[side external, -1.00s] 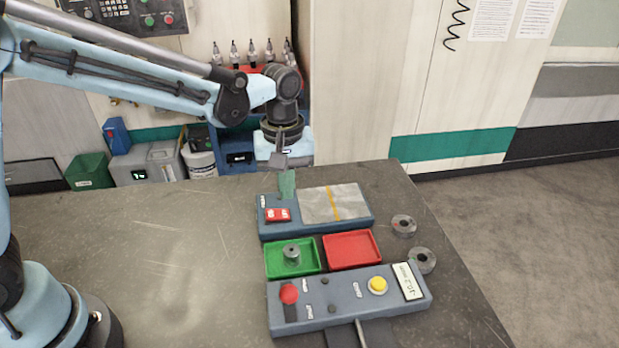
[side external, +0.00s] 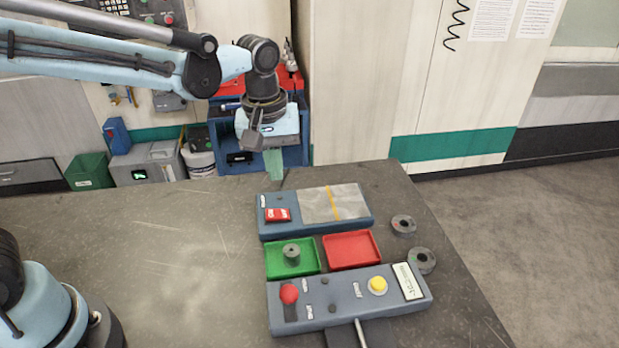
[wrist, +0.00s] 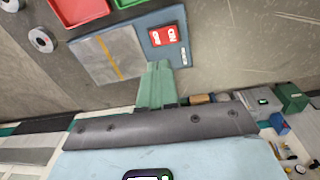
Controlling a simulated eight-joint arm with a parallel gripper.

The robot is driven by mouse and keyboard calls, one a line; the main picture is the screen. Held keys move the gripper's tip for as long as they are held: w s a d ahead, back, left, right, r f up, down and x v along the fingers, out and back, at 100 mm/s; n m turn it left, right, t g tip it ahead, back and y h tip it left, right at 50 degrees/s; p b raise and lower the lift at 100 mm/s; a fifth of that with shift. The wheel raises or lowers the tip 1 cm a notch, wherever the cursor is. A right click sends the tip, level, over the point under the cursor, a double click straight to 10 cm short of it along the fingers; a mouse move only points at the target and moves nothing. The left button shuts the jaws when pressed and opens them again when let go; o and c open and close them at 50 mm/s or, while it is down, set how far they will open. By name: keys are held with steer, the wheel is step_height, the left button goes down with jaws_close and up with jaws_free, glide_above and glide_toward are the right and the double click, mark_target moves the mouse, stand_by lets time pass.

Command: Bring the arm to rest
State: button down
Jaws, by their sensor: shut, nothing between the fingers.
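My gripper (side external: 273,172) hangs over the table's far edge in the side external view, beyond the blue-grey fixture. Its green fingers are together with nothing between them. The wrist view also shows the shut fingers (wrist: 157,75), in front of the fixture (wrist: 172,18). The fixture (side external: 284,230) carries a metal plate (side external: 348,203) with a yellow line and a red switch (side external: 278,215). A small grey ring-shaped part (side external: 292,253) stands in the green tray (side external: 272,272). The red tray (side external: 351,249) is empty.
A control box (side external: 335,303) with a red knob and a yellow button (side external: 378,285) sits at the front. Two metal rings (side external: 403,226) (side external: 422,261) lie at the right. The table's left part (side external: 150,255) is clear. A blue cabinet (side external: 293,155) stands behind my gripper.

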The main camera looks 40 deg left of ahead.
steer(key=s+a+r+m+t, duration=0.2)
steer(key=s+a+m+t, duration=0.4)
steer(key=s+a+m, duration=0.2)
steer(key=shift+s+a, duration=0.45)
steer(key=shift+s, duration=0.95)
